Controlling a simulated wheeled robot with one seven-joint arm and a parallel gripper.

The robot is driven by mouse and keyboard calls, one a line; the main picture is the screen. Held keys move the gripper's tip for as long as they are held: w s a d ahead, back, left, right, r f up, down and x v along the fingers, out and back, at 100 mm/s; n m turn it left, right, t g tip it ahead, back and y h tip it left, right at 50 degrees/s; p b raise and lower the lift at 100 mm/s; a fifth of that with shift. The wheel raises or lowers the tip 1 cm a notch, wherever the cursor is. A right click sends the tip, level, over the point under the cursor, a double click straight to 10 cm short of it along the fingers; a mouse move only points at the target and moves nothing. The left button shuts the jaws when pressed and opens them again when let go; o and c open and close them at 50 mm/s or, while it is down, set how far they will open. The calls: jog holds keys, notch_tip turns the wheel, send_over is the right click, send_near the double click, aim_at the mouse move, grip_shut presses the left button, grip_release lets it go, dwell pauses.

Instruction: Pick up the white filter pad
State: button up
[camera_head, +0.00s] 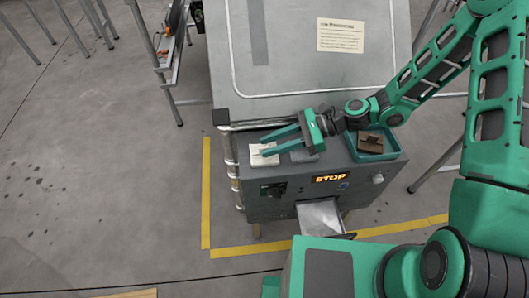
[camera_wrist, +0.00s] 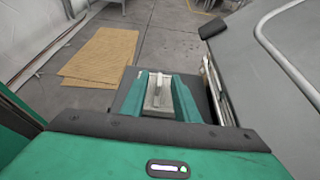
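The white filter pad (camera_head: 259,160) lies on the dark front ledge of the grey machine, near its left end. It is a small pale block, and in the wrist view the pad (camera_wrist: 152,101) shows a raised ridge along its middle. My gripper (camera_head: 263,147) reaches in from the right with its two green fingers apart. In the wrist view the fingers of my gripper (camera_wrist: 160,84) stand on either side of the pad. I cannot tell whether they touch it or how far above the ledge they are.
A grey pad (camera_head: 304,156) lies on the ledge just right of the white one, partly under my gripper. A teal tray (camera_head: 392,155) with a brown block (camera_head: 370,142) sits further right.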

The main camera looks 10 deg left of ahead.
jog(key=shift+a+f, duration=0.15)
jog(key=shift+a, duration=0.15)
jog(key=shift+c, duration=0.7)
grip_shut()
jog(key=shift+r, duration=0.2)
